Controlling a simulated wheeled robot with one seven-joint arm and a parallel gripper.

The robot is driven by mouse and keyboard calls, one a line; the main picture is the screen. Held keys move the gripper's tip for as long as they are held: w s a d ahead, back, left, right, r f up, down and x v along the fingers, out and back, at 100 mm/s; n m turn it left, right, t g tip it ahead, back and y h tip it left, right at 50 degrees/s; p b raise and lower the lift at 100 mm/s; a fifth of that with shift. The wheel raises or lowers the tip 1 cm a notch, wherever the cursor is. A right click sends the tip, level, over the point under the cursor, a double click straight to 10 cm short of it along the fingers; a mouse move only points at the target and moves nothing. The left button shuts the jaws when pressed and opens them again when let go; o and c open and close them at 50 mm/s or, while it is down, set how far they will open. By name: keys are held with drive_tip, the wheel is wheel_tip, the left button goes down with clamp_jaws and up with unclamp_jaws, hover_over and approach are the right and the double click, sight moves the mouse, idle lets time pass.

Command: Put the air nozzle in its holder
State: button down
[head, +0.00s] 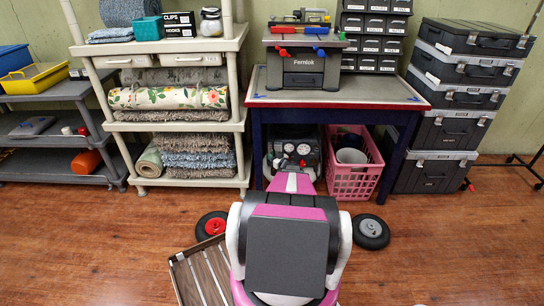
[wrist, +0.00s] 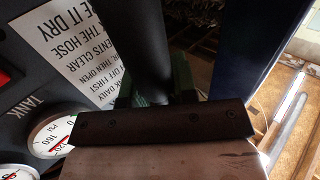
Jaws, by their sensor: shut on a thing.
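In the wrist view my gripper (wrist: 158,116) is shut, with its dark screwed plate across the lower middle of the picture. A black round shaft, which I take for the air nozzle (wrist: 148,45), rises from between the jaws. Dark green parts (wrist: 183,75) show beside and behind the shaft; I cannot tell whether they are the holder or whether the nozzle touches them. The compressor (head: 293,147) is under the workbench, and my arm reaches to its front. The nozzle's far end is hidden.
The compressor panel (wrist: 28,75) with gauges and a label is close on the left in the wrist view. A blue bench leg (wrist: 250,45) is on the right. A pink basket (head: 352,182) stands right of the compressor under the workbench (head: 390,92).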

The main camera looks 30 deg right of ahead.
drive_tip(key=shift+f, duration=1)
drive_tip(key=c, duration=0.8)
unclamp_jaws()
drive_tip(key=s, duration=0.3)
drive_tip(key=s+d, duration=0.1)
drive_tip(key=s, duration=0.3)
drive_tip(key=s+d, duration=0.1)
drive_tip(key=s, duration=0.2)
drive_tip(key=shift+s, duration=0.3)
drive_tip(key=a+r+n+g+y, duration=0.1)
drive_tip(key=a+r+g+y, duration=0.3)
drive_tip(key=a, duration=1)
drive_tip(key=a+r+n+g+y, duration=0.15)
drive_tip(key=a+r+g, duration=0.45)
drive_tip(key=a, duration=0.9)
drive_tip(key=s+a+r+m+g+h, duration=0.1)
drive_tip(key=s+a+r+g+h, duration=0.1)
drive_tip(key=s+a+r+h, duration=0.1)
drive_tip(key=s+a+r+m+g+h, duration=0.2)
drive_tip(key=s+a+r+g+h, duration=0.1)
drive_tip(key=s+a+r, duration=0.2)
drive_tip(key=s+a+r+m+g+h, duration=0.1)
drive_tip(key=s+a+r+g+h, duration=0.1)
drive_tip(key=s+a+r, duration=0.3)
drive_tip(key=shift+s+a+m+g+h, duration=0.15)
drive_tip(key=shift+s+a+m+h, duration=0.1)
drive_tip(key=shift+s+a, duration=0.65)
drive_tip(key=shift+s+a+m+g+h, duration=0.15)
drive_tip(key=shift+s+a, duration=0.4)
drive_tip(key=shift+a, duration=0.6)
